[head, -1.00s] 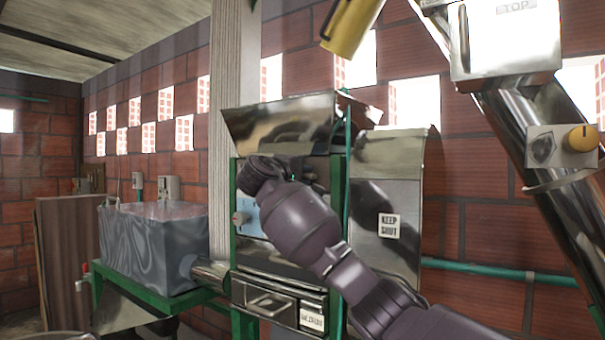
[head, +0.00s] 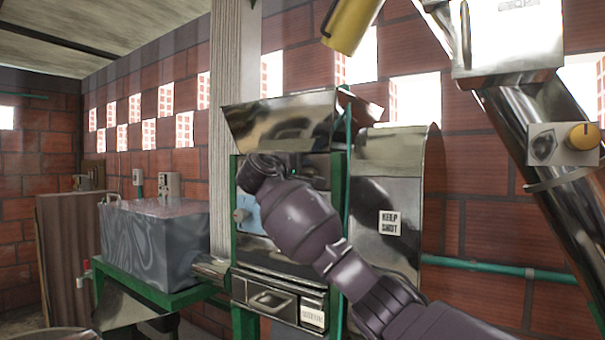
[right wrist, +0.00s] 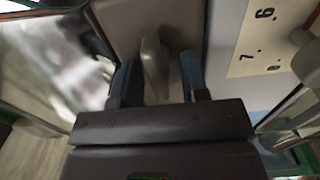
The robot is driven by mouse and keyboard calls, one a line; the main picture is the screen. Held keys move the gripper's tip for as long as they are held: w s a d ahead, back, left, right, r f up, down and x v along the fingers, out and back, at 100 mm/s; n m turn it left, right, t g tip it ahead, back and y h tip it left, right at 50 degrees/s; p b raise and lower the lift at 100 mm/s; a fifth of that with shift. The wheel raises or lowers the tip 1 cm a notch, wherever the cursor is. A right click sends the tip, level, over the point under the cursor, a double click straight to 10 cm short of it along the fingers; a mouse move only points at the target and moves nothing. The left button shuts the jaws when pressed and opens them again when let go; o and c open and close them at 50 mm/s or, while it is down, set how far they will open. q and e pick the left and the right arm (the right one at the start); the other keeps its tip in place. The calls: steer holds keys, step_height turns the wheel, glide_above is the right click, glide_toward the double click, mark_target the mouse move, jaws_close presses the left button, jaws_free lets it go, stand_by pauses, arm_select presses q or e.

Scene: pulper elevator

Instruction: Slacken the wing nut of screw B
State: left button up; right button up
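A grey wing nut (right wrist: 154,68) stands between the two fingers of my right gripper (right wrist: 158,80) in the right wrist view. The fingers are apart, one on each side of it, with a visible gap on both sides. In the head view my right arm reaches across the pulper's front (head: 285,255), and its wrist hides the gripper and the nut. I cannot read a letter that marks the screw. My left gripper is not in view.
A plate with the numbers 6 and 7 (right wrist: 262,40) is right of the gripper, with a rounded grey knob (right wrist: 308,60) beside it. A "KEEP SHUT" cover (head: 388,185) stands right of the pulper. A grey tank (head: 155,245) sits on a green stand at left.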

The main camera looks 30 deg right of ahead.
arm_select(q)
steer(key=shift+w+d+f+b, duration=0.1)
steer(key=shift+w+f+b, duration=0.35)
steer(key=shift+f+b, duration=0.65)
arm_select(e)
steer(key=v, duration=1.1)
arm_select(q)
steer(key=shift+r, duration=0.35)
arm_select(e)
steer(key=shift+w, duration=0.1)
